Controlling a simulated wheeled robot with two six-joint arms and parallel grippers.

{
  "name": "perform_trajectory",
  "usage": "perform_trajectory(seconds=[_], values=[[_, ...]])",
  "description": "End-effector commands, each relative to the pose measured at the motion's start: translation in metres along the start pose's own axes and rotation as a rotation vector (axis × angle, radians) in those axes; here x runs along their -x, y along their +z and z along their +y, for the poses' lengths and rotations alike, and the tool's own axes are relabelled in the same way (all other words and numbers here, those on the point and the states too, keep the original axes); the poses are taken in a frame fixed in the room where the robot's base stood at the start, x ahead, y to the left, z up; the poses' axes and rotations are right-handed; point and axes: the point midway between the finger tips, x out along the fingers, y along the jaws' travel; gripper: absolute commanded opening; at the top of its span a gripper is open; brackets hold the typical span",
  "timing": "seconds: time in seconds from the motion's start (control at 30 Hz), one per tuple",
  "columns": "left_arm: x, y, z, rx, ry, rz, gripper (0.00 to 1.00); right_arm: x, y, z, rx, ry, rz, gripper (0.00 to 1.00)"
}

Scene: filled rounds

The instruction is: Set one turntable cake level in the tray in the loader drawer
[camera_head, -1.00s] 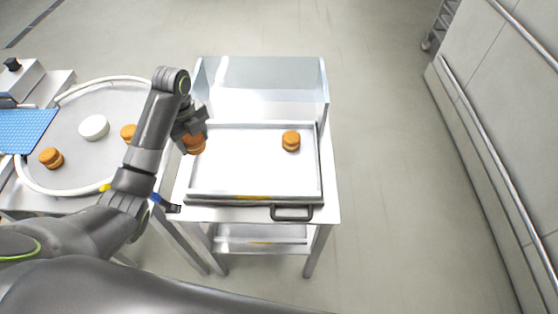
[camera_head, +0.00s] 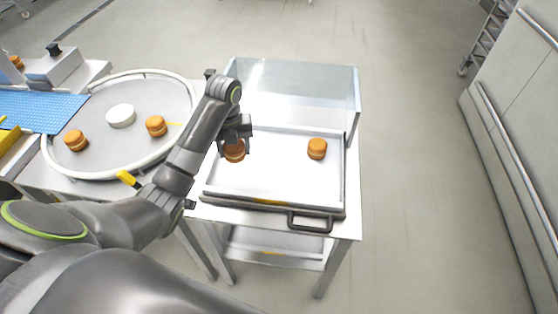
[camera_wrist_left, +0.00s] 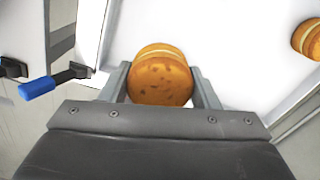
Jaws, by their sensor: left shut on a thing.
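My left gripper (camera_head: 236,143) is shut on an orange-brown layered cake (camera_head: 234,153) over the left part of the white tray (camera_head: 280,185) in the loader drawer. In the left wrist view the held cake (camera_wrist_left: 160,78) sits between the two fingers and looks tilted, its browned round face toward the camera. I cannot tell whether it touches the tray. Another cake (camera_head: 317,148) stands in the tray to the right. Two cakes, one (camera_head: 156,125) on the right and one (camera_head: 76,140) on the left, stand on the round turntable (camera_head: 100,160). My right gripper is not in view.
A white disc (camera_head: 121,116) lies on the turntable. A clear guard (camera_head: 295,85) rises behind the tray. The drawer has a dark front handle (camera_head: 310,222). A blue mat (camera_head: 45,110) lies left of the turntable. The tray's middle is clear.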

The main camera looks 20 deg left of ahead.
Motion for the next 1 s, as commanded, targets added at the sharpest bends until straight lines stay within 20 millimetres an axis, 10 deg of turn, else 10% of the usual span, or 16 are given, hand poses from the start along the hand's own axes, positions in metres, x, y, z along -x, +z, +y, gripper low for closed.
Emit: perform_trajectory(seconds=[0.43, 1.0], values=[[0.013, 0.000, 0.000, -0.454, 0.000, 0.000, 0.46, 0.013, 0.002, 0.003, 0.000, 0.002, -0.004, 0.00], [-0.054, -0.001, 0.000, -0.457, -0.001, 0.004, 0.46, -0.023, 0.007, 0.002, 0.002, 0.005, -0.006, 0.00]])
